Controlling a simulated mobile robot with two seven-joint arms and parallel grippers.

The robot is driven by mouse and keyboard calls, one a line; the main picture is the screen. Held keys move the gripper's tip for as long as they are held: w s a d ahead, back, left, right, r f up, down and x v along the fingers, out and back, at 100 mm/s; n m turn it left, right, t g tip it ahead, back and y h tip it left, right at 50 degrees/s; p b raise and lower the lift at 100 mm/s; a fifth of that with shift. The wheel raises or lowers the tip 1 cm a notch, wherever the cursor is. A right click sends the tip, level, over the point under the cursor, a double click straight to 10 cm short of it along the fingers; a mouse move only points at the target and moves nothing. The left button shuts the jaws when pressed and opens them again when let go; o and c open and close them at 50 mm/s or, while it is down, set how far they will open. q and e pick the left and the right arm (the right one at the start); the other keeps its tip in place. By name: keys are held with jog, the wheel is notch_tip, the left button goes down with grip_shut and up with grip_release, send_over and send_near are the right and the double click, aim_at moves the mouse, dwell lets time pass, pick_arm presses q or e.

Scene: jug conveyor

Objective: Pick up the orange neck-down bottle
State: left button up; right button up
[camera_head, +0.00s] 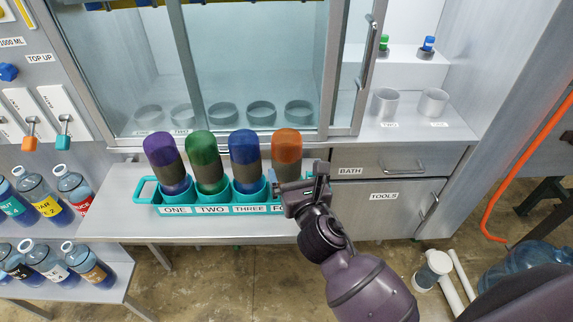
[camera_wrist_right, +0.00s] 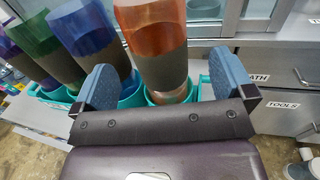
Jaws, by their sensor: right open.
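The orange neck-down bottle (camera_head: 287,150) stands at the right end of a teal rack (camera_head: 222,211), in the last cup, beside the blue, green and purple bottles. It has a dark grey band around its middle. My right gripper (camera_head: 279,188) is at the rack's right end, close to this bottle's lower part. In the right wrist view the orange bottle (camera_wrist_right: 155,50) rises between the two blue-grey fingers of the open right gripper (camera_wrist_right: 160,88), with gaps on both sides. The bottle's neck is partly hidden in its cup. My left gripper is not in view.
The blue bottle (camera_head: 244,150) stands close on the left, with the green bottle (camera_head: 203,150) and purple bottle (camera_head: 163,150) beyond. A glass-fronted cabinet (camera_head: 255,60) rises behind the rack. The bench (camera_head: 110,205) is bare left of the rack.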

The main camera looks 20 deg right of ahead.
jog(key=shift+w+f, duration=0.15)
jog(key=shift+w, duration=3.2)
jog(key=c, duration=0.9)
